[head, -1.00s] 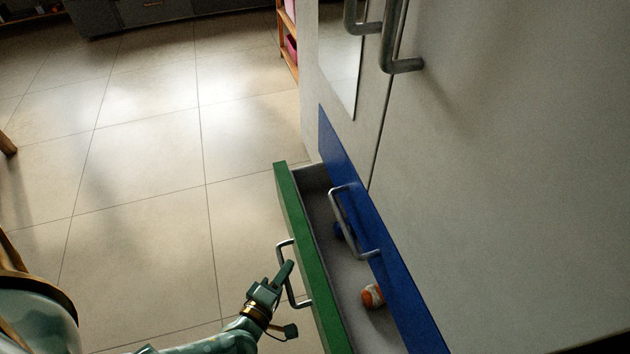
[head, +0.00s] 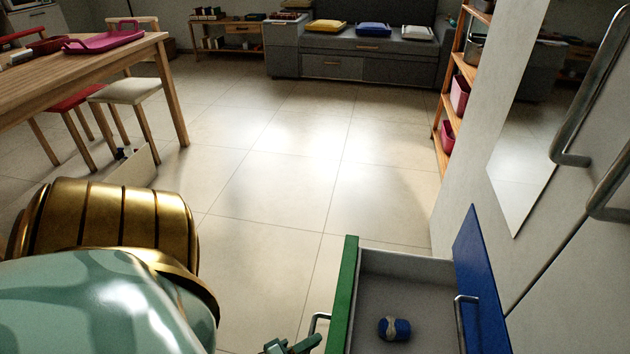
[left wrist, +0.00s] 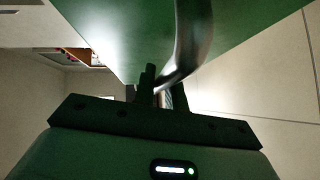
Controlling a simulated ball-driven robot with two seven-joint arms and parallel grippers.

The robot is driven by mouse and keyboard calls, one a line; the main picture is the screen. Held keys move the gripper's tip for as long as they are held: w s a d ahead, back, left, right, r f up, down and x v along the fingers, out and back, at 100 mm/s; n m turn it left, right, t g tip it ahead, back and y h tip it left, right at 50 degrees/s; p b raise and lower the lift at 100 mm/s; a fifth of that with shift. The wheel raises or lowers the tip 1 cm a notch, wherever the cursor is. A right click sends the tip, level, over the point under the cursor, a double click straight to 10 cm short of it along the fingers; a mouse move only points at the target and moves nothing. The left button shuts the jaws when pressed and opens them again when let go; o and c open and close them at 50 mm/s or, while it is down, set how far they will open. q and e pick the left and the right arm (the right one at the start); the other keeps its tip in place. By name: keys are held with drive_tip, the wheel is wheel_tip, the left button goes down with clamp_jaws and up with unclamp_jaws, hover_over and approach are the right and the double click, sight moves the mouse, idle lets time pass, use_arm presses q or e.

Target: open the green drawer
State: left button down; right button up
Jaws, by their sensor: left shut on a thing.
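The green drawer (head: 343,290) is pulled out from the white cabinet, with its grey inside showing. A blue object with a pale band (head: 394,328) lies in it. Its metal handle (head: 317,322) is on the outer face and also shows large in the left wrist view (left wrist: 186,45). My left gripper (head: 293,346) is at this handle, partly cut off by the bottom edge. In the left wrist view my left gripper (left wrist: 160,92) has its fingers shut on the handle. My right gripper is not in view.
The white cabinet (head: 570,290) stands on the right. A wooden table (head: 100,60) and chairs stand at left. The tiled floor (head: 270,190) between is clear.

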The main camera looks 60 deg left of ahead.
use_arm(q)
drive_tip(key=shift+s, duration=0.1)
drive_tip(key=c, duration=1.5)
unclamp_jaws()
drive_tip(key=shift+o, duration=0.2)
